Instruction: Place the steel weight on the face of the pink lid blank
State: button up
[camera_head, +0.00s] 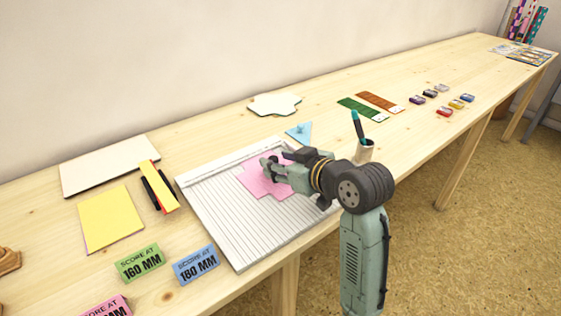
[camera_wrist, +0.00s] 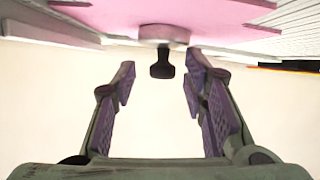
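The pink lid blank (camera_head: 262,190) lies on the white grooved scoring board (camera_head: 232,232). It also fills the top of the wrist view (camera_wrist: 95,14). The steel weight (camera_wrist: 165,36), a grey disc with a black knob, rests against the pink face in the wrist view. In the head view I cannot make the weight out; my gripper covers that spot. My gripper (camera_head: 268,170) is low over the blank. In the wrist view its two fingers (camera_wrist: 158,82) are open and apart, and the knob's end is between their tips, touching neither.
A blue triangle (camera_head: 299,132) and a cup with a pen (camera_head: 363,151) stand close to my arm. Yellow card (camera_head: 110,218), a white board (camera_head: 110,165) and score signs (camera_head: 195,264) lie left. Inkpads (camera_head: 444,111) are far right.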

jog(key=shift+r, duration=0.2)
jog(key=v, duration=1.2)
